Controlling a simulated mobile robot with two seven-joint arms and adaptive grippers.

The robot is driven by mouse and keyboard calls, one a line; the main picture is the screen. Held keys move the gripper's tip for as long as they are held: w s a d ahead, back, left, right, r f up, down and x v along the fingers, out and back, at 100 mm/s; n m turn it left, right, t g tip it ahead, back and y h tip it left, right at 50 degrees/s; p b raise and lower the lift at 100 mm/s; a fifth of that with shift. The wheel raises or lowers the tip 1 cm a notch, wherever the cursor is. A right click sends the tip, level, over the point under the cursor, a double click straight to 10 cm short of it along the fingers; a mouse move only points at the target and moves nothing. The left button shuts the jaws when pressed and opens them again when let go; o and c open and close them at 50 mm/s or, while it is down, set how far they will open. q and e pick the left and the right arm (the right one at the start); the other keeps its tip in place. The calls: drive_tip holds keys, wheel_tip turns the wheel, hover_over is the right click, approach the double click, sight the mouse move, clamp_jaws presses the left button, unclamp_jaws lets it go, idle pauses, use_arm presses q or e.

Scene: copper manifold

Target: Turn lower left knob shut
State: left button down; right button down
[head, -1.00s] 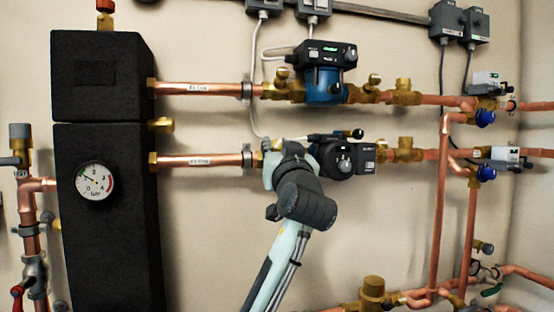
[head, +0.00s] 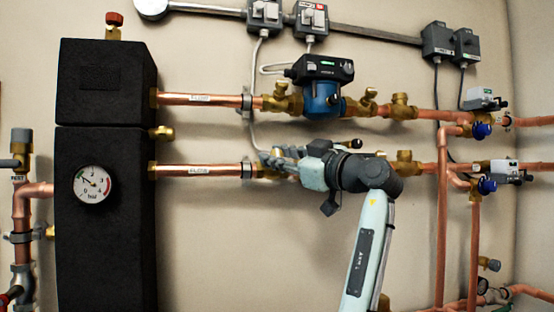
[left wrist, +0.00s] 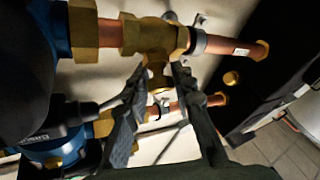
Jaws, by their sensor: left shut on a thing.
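The lower left knob (left wrist: 157,78) is a small brass handle on the brass valve (left wrist: 155,38), seen in the left wrist view. My left gripper (left wrist: 160,70) has one finger on each side of the knob and is shut on it. In the head view my left gripper (head: 268,158) reaches in from the right along the lower pipe (head: 205,170), at the valve left of the lower pump. There its fingers hide the knob, and my wrist covers most of the lower pump. My right gripper is in neither view.
The upper pump (head: 322,97) and upper left knob (head: 281,89) sit just above my gripper. A black insulated block (head: 105,225) with a pressure gauge (head: 91,184) stands at left. Blue-handled valves (head: 481,130) are at right. The wall below the lower pipe is mostly clear.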

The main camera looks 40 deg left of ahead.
use_arm(q)
drive_tip(key=shift+n, duration=0.3)
drive_tip(key=c, duration=1.3)
unclamp_jaws()
drive_tip(key=shift+o, duration=0.2)
